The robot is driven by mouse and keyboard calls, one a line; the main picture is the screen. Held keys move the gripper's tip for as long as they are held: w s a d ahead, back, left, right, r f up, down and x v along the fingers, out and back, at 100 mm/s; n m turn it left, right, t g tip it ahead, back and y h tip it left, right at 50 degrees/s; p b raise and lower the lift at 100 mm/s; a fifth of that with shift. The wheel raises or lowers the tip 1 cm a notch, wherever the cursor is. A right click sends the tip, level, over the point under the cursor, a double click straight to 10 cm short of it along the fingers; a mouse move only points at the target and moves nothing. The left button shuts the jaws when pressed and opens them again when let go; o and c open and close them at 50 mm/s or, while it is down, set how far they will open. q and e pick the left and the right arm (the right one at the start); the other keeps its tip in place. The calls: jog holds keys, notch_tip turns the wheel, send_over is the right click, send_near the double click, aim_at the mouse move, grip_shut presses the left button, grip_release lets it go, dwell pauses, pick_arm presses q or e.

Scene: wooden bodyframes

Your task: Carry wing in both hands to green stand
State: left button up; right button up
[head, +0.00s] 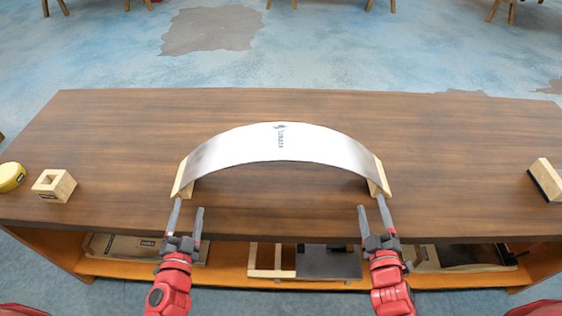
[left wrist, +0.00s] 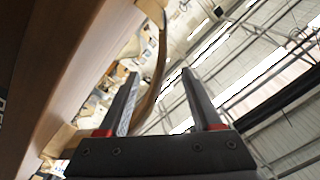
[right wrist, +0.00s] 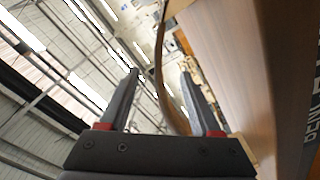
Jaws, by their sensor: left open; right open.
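The wing (head: 282,145), an arched silver-white panel with dark print and wooden end pieces, stands bowed upward on the brown table. My left gripper (head: 188,205) is open at its left end, in front of the left wooden end piece (head: 183,179). My right gripper (head: 371,202) is open at its right end, in front of the right end piece (head: 377,178). In the left wrist view the wing's curved edge (left wrist: 158,68) shows between the open fingers. In the right wrist view its edge (right wrist: 161,75) also shows between them. I cannot tell if either finger touches it. No green stand is in view.
On the table (head: 455,150), a yellow round object (head: 12,177) and a holed wooden block (head: 53,185) lie at left; a dark-faced wooden block (head: 546,180) lies at right. Boards and frames fill the lower shelf (head: 230,270). The table behind the wing is clear.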

aim_at(200, 164)
pick_arm(q)
jog(key=w, duration=1.6)
jog(key=shift+w, duration=0.25)
pick_arm(e)
jog(key=w, duration=1.6)
jog(key=shift+w+a, duration=0.1)
jog(key=shift+w, duration=0.1)
pick_arm(q)
jog(key=shift+c, duration=0.3)
pick_arm(e)
jog(key=shift+c, duration=0.3)
pick_arm(q)
grip_shut()
pick_arm(e)
grip_shut()
pick_arm(q)
jog(key=shift+r, duration=0.1)
